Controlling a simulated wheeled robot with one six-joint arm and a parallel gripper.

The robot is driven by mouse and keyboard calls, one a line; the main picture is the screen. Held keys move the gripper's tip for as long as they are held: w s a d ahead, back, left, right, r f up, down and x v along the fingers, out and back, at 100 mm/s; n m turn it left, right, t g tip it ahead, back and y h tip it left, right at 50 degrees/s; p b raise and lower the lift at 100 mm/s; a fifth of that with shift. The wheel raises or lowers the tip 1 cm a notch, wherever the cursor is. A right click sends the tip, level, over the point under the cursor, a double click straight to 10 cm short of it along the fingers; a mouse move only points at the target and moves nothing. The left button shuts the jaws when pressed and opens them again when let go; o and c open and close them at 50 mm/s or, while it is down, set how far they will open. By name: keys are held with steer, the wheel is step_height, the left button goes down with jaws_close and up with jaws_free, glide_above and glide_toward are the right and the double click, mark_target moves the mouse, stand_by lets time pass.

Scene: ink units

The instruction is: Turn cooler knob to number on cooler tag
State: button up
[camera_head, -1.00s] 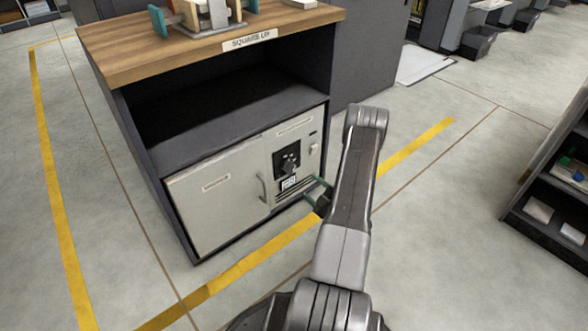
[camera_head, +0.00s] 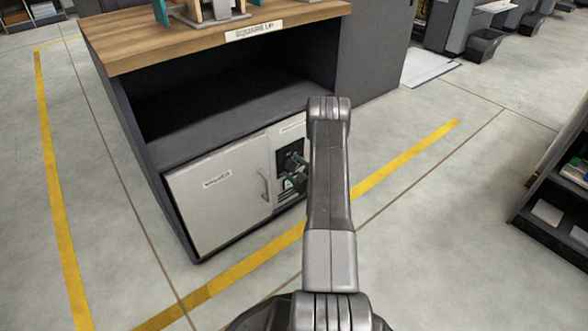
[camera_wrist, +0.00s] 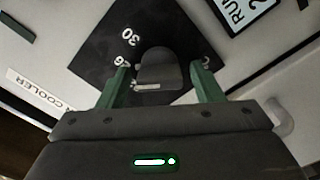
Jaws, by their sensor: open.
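The cooler knob (camera_wrist: 160,72) is a dark grey grip on a black diamond-shaped dial plate (camera_wrist: 97,48) in the wrist view. White numbers show on the plate; one reads 30, and the others are partly hidden. My gripper (camera_wrist: 158,66) is open, its green fingers on either side of the knob. I cannot tell whether they touch it. A white tag (camera_wrist: 240,12) with a dark border reads "RUN" and a partly cut-off number. In the head view my gripper (camera_head: 294,174) is at the dial, and my arm hides the right part of the cooler panel.
The grey cooler front (camera_head: 215,205) sits low in a dark cabinet, with a vertical handle (camera_head: 264,186) left of the dial. Above it is an open shelf bay (camera_head: 235,105) under a wooden worktop (camera_head: 130,48). A dark shelf unit (camera_head: 560,200) stands at the right.

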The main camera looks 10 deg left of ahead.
steer(key=c, duration=1)
steer(key=shift+m, duration=0.6)
steer(key=o, duration=1)
steer(key=shift+d, duration=0.1)
steer(key=p+v, duration=0.4)
steer(key=v, duration=0.9)
steer(key=shift+s+d, duration=0.2)
steer(key=shift+s, duration=0.1)
